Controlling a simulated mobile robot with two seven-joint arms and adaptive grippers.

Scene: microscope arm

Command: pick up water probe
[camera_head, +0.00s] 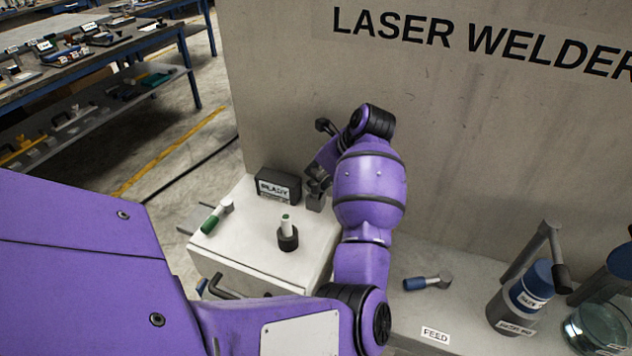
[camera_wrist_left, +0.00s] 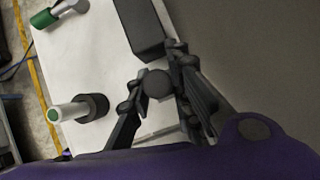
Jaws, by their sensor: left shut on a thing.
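My left gripper (camera_head: 318,182) is over the back right of the white-topped cabinet, against the welder wall. In the left wrist view its fingers are closed around a dark, round-ended piece (camera_wrist_left: 158,84); a grey part (camera_head: 315,203) shows just below the fingers in the head view. I cannot tell whether this piece is the water probe. A white probe with a green tip (camera_head: 286,222) stands upright in a black round holder (camera_head: 288,240), apart from the gripper. A green-handled probe (camera_head: 212,220) lies at the cabinet's left edge. My right gripper is out of view.
A black box marked READY (camera_head: 280,186) stands close left of the gripper. A blue-handled tool (camera_head: 428,282) lies on the ledge by the FEED label (camera_head: 435,334). A blue-topped bottle (camera_head: 522,295) and a glass vessel (camera_head: 598,325) stand at right.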

